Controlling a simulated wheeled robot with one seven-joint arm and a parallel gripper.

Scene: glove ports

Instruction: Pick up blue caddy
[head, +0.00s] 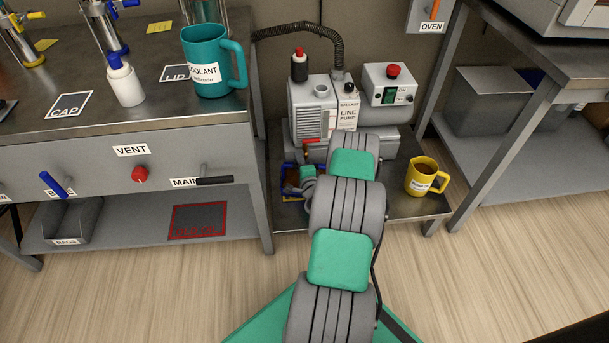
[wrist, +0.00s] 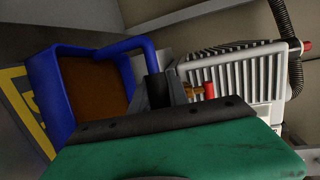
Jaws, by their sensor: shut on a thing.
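The blue caddy (wrist: 66,125) is an open box with a brown inside and a blue handle (wrist: 130,43) at its side. It fills the left of the wrist view. My gripper (wrist: 156,88) is shut on the caddy's handle. In the head view the caddy (head: 287,181) shows only in part, low beside the pump, behind my arm. My arm and wrist hide the rest of it. I cannot tell whether the caddy touches the surface below it.
A grey line pump (head: 312,107) stands close to the right of the caddy. A yellow mug (head: 422,176) sits on the same low platform, right of my arm. The bench (head: 80,166) with its valve handles stands close on the left. A teal coolant mug (head: 208,60) stands on the bench.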

